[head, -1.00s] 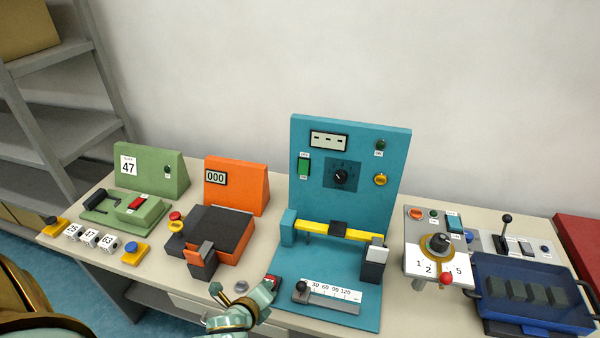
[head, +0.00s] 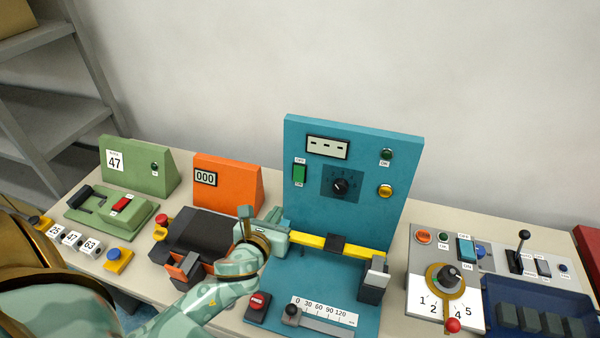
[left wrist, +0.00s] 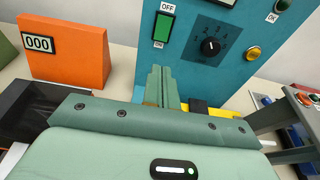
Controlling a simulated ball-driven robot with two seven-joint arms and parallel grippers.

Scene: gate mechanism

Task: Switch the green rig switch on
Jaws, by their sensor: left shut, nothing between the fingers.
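The green rig switch (head: 299,174) is a small green rocker at the upper left of the upright teal panel (head: 300,215). The left wrist view shows the switch (left wrist: 163,28) with an OFF label above it and an ON label below it. My left gripper (head: 274,217) is shut and empty. It is in front of the panel's lower left, below the switch and apart from it. In the left wrist view its closed fingers (left wrist: 163,78) point up towards the switch. My right gripper is not in view.
A yellow bar (head: 308,240) crosses in front of the panel, close to my left gripper. A black dial (head: 341,186) and a yellow button (head: 385,191) are right of the switch. An orange box (head: 232,184) stands to the left. A red button (head: 258,301) is below.

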